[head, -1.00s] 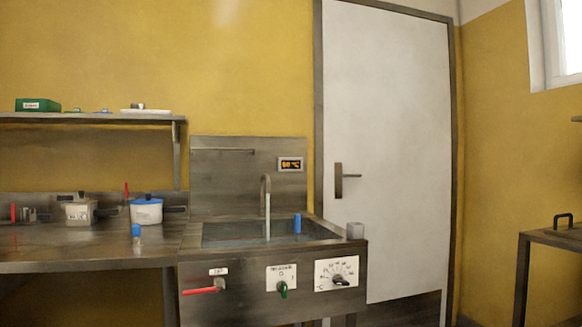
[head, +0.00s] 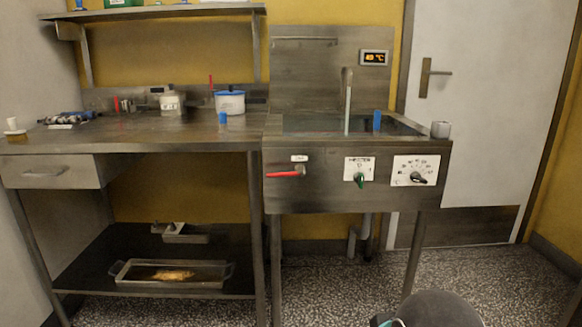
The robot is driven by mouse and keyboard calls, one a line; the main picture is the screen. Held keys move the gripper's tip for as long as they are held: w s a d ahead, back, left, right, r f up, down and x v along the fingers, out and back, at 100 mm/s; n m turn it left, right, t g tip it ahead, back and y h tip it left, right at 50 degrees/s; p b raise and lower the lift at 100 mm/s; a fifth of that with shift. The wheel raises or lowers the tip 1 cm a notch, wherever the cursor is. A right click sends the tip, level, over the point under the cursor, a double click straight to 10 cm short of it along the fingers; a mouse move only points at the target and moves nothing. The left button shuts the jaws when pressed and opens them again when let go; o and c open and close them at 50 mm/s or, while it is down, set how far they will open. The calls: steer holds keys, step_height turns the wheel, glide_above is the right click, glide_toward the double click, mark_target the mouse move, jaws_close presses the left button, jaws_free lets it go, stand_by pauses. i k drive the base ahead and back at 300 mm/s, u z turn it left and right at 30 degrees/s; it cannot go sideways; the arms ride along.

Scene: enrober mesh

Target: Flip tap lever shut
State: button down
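The red tap lever (head: 286,174) is on the left of the sink's front panel, below a small white label (head: 299,158). It lies roughly level, its red handle pointing left. The sink (head: 290,205) is a steel basin with a tall spout (head: 347,80) at its back. A pale stream (head: 347,122), which looks like running water, drops from the spout into the basin. My gripper is not in view; only a dark rounded part of my own body shows at the bottom right, well below and right of the lever.
A green knob (head: 360,180) and a black dial (head: 418,178) sit right of the lever. A blue cylinder (head: 377,121) and a grey cup (head: 440,130) are at the basin's right. A steel table (head: 150,137) adjoins on the left. The speckled floor (head: 325,275) before the sink is clear.

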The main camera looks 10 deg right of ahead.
mark_target(299, 170)
steer(key=k, duration=1.35)
steer(key=u, duration=0.65)
steer(key=i, duration=1.75)
steer(key=z, duration=0.8)
